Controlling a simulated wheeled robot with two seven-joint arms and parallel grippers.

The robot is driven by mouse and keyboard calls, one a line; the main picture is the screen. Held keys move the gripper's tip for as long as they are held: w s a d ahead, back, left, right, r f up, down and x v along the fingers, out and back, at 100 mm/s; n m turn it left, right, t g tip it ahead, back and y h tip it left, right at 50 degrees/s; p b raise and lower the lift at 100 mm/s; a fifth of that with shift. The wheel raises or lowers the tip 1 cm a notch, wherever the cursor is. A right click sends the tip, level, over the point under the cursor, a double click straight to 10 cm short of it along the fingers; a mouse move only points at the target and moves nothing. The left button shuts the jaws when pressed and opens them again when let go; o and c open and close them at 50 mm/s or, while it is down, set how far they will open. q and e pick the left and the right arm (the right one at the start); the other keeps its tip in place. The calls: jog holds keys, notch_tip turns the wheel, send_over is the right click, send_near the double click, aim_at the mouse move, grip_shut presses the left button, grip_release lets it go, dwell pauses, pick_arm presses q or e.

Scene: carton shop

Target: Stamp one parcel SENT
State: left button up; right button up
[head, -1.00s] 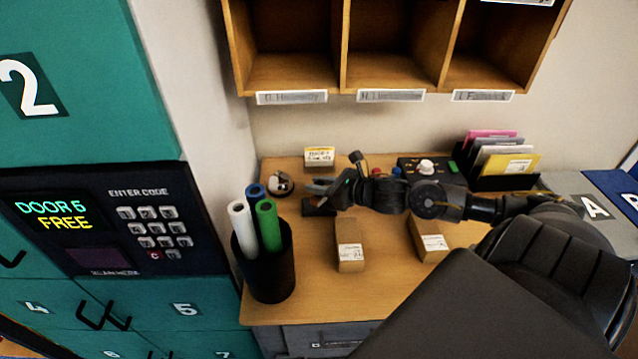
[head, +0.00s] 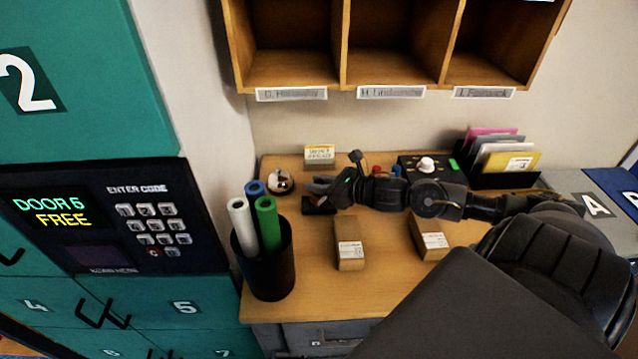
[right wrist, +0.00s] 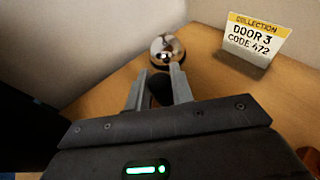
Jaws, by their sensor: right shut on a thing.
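My right gripper (head: 322,186) is low over the back left of the wooden desk (head: 385,265). In the right wrist view its fingers (right wrist: 159,85) are shut on a dark, rounded knob (right wrist: 160,92), which looks like the stamp's handle. The stamp's lower part is hidden. A flat black block (head: 316,207), perhaps the ink pad, lies just below the gripper; I cannot tell whether they touch. Two brown parcels with white labels lie nearer the front: one in the middle (head: 348,233) and one to its right (head: 425,228). My left gripper is not in view.
A shiny bell (head: 280,182) stands just beyond the fingertips, beside a collection card (head: 319,153). A black cup (head: 268,275) of rolled tubes is at the front left. A control box (head: 432,170) and an envelope rack (head: 500,178) stand behind my arm.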

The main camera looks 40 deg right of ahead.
jog(key=shift+f+b, duration=0.3)
jog(key=shift+r, duration=0.1)
dwell(0.7)
jog(key=shift+r+p, duration=0.55)
jog(key=shift+r, duration=0.1)
jog(key=shift+r+p, duration=1.65)
jog(key=shift+r, duration=1.15)
